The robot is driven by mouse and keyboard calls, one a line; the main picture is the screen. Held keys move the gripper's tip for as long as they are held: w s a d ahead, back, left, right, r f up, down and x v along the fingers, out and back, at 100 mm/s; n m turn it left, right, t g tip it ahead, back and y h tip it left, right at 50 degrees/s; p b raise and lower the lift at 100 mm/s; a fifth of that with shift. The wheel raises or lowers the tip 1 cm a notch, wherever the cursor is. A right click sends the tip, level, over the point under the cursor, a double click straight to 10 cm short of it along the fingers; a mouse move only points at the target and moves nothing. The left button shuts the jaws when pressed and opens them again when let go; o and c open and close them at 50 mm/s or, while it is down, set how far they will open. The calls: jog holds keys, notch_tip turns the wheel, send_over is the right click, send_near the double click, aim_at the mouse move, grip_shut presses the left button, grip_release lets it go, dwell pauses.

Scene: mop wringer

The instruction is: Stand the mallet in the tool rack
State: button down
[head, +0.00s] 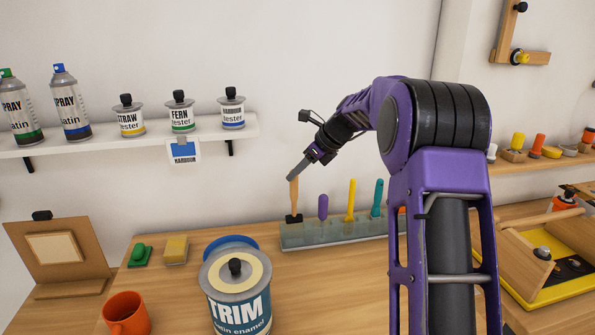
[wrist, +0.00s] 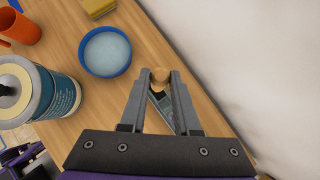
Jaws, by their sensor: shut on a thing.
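The mallet (head: 294,197) has a light wooden handle and a small black head. It hangs upright, head down, at the left end of the tool rack (head: 310,240). My gripper (head: 293,177) is shut on the top of the handle, coming in from the upper right. In the wrist view the round handle end (wrist: 160,75) sits between my fingertips (wrist: 160,82). The black head is level with the rack's top edge; I cannot tell whether it touches the rack. The rack is a long grey-green block with purple, yellow and teal handles standing in it.
A TRIM paint can (head: 237,300) and a blue-rimmed dish (wrist: 107,51) stand left of the rack. An orange mug (head: 126,314), a sponge (head: 175,250) and a green-topped block (head: 139,256) are further left. A wall shelf (head: 200,136) holds several cans. Wall behind.

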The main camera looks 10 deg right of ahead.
aim_at(297, 194)
jog(key=shift+f+b, duration=0.65)
jog(key=shift+f, duration=0.9)
jog(key=shift+f+b, duration=0.75)
jog(key=shift+f, duration=1.35)
jog(key=c, duration=0.6)
grip_release()
jog(key=shift+o, duration=0.2)
jog(key=p+v, duration=0.1)
jog(key=v, duration=1.6)
jog(key=shift+r, duration=0.2)
